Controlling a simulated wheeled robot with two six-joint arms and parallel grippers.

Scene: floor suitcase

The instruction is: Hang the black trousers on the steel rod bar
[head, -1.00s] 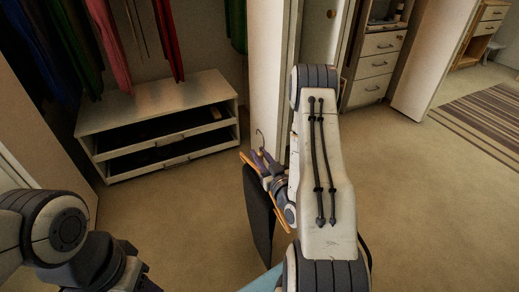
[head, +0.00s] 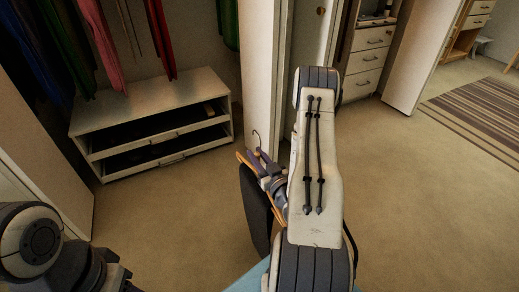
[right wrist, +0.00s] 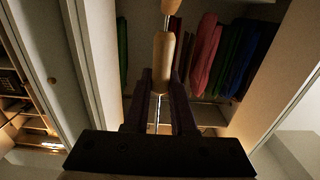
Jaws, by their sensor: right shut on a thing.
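The black trousers (head: 254,208) hang from a wooden hanger (head: 281,213) in the lower middle of the head view. My right gripper (head: 264,166) is shut on the hanger near its top, and the hanger's hook (head: 256,139) points up. In the right wrist view the wooden piece of the hanger (right wrist: 163,62) stands between the dark fingers (right wrist: 161,105). Of my left arm only links show at the lower left; its gripper is out of view. I cannot make out the steel rod bar in either view.
Red, pink, blue and green clothes (head: 100,50) hang in the wardrobe at upper left, above a low drawer unit (head: 150,98) with open drawers. A pale upright panel (head: 262,75) stands just behind the hanger. Open carpet lies to the right, with a striped rug (head: 475,110).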

